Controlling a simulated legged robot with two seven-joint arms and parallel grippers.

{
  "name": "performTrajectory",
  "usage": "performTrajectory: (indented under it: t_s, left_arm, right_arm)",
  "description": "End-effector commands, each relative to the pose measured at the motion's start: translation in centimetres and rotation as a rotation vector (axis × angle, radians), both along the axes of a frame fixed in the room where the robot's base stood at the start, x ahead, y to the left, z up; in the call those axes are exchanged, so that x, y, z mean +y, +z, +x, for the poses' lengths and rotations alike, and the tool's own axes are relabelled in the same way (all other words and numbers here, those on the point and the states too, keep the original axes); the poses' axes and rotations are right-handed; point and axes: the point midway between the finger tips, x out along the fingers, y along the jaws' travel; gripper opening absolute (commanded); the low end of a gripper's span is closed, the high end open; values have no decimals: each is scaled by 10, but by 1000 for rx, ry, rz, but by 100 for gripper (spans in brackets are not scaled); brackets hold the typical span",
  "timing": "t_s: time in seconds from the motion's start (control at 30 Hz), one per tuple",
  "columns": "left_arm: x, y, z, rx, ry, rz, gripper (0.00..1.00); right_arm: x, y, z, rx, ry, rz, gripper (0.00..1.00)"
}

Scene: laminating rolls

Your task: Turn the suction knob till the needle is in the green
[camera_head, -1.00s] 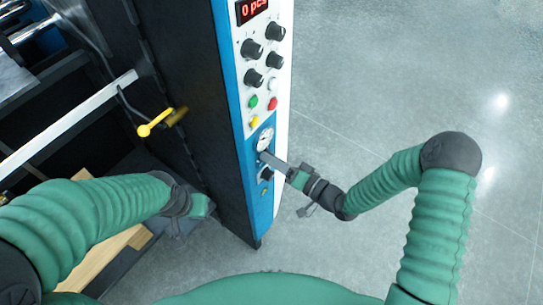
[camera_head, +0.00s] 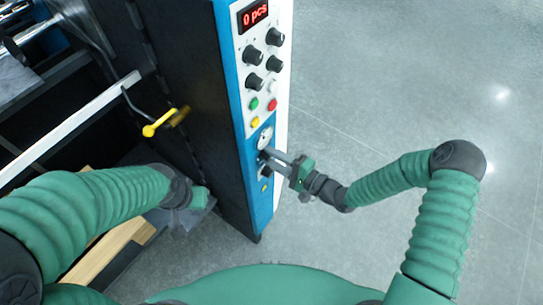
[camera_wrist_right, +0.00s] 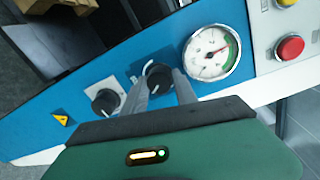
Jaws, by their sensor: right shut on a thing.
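The black suction knob (camera_wrist_right: 158,76) sits on the blue panel beside the round white gauge (camera_wrist_right: 211,53) in the right wrist view. My right gripper (camera_wrist_right: 160,80) is shut on this knob, one finger on each side. The gauge has a green band along its right side. Its thin needle seems to point up and right, close to the band, but I cannot tell whether it is inside. In the head view my right gripper (camera_head: 268,157) reaches the panel from the right, just below the gauge (camera_head: 265,137). My left gripper (camera_head: 188,215) hangs low beside the machine, its fingers unclear.
A second black knob (camera_wrist_right: 105,102) is close to the held one. Red (camera_head: 272,104), green and yellow buttons, several more knobs and a "0 pcs" display (camera_head: 253,15) are higher up. A yellow-handled lever (camera_head: 158,123) is at the left. Floor right of the machine is clear.

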Motion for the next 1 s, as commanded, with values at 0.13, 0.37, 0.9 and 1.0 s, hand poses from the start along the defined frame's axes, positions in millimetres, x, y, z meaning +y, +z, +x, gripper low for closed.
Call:
performTrajectory:
  t_s: [0.13,0.37,0.9,1.0]
  left_arm:
    - [0,1,0,0,0,0,0]
    - [0,1,0,0,0,0,0]
    - [0,1,0,0,0,0,0]
    - [0,1,0,0,0,0,0]
  right_arm:
    - [-4,-5,0,51,-8,20,0]
    - [-4,-6,0,78,-8,39,0]
    - [-2,-5,0,76,-5,42,55]
    - [-1,-3,0,73,-3,42,55]
